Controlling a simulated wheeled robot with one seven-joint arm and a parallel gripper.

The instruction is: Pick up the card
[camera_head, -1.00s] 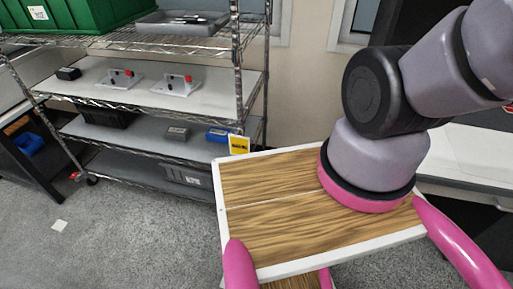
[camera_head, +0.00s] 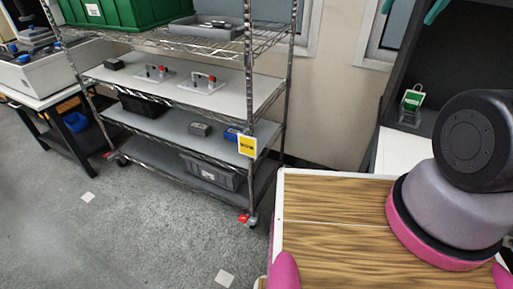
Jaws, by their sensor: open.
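A yellow card (camera_head: 247,145) hangs at the front corner post of the wire shelf, left of my wooden deck. A green and white card (camera_head: 412,100) stands in a dark recess at the right, above a white surface. I cannot tell which of these the task means. My gripper is out of view; only lower links of my arm show at the right, so its distance from either card cannot be told.
The wire shelf (camera_head: 180,129) holds a green bin (camera_head: 125,12), a grey tray (camera_head: 205,27) and white plates with red knobs. A bench (camera_head: 48,85) stands at the left. White squares (camera_head: 88,197) lie on the grey floor.

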